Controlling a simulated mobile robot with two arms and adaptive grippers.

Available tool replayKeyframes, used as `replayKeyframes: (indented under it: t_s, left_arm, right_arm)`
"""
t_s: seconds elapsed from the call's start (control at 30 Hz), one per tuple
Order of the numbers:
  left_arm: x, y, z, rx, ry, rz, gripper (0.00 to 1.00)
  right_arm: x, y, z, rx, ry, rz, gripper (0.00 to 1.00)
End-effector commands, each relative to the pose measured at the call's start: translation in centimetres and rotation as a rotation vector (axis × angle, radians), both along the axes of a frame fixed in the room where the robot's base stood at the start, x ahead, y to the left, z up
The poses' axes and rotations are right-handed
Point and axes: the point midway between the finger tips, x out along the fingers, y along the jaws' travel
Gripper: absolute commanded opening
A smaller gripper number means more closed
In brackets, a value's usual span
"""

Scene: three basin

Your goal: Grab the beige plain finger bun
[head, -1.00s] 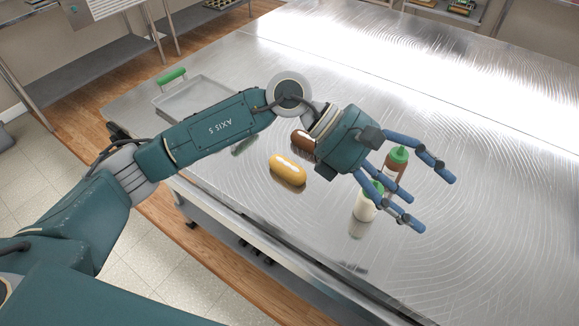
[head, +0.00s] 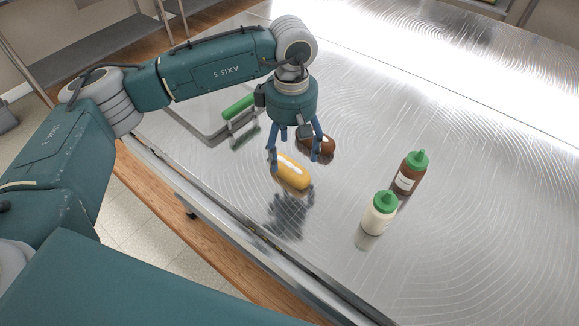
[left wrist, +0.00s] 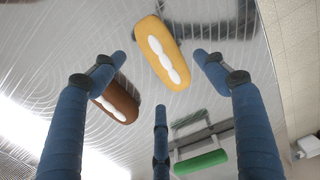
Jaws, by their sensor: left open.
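The beige finger bun (head: 294,172) lies on the metal table, yellowish with a white streak along its top. In the left wrist view the bun (left wrist: 160,52) shows between the fingertips, nearer the top of the picture. My left gripper (head: 296,157) is open and empty, pointing down over the table at the bun's far side, between it and a brown bun (head: 320,145). The gripper's fingers (left wrist: 161,76) spread around the view of the beige bun without holding it. The fingers hide part of the brown bun, which also shows in the left wrist view (left wrist: 117,101). My right gripper is out of view.
A green-handled tool (head: 238,107) lies by a metal tray (head: 192,112) behind the gripper, close to it. A brown sauce bottle (head: 407,177) and a white sauce bottle (head: 379,217), both green-capped, stand to the right. The table's front right area is clear.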

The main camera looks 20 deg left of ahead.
Motion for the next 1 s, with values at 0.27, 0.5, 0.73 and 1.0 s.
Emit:
replayKeyframes:
  t_s: [0.27,0.5,0.73,1.0]
  left_arm:
    - [-0.6,-0.5,-3.7,-0.001,0.005,0.0,0.73]
    - [-0.5,-0.5,-4.8,-0.001,0.0,-0.002,0.73]
    - [-0.5,-0.5,-4.8,-0.002,0.001,-0.001,0.47]
    - [-0.5,-0.5,-4.8,-0.002,0.001,-0.001,0.24]
  right_arm:
    - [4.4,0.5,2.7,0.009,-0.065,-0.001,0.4]
    - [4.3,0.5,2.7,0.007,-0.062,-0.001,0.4]
    - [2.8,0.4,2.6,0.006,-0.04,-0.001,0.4]
    - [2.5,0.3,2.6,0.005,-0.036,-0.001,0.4]
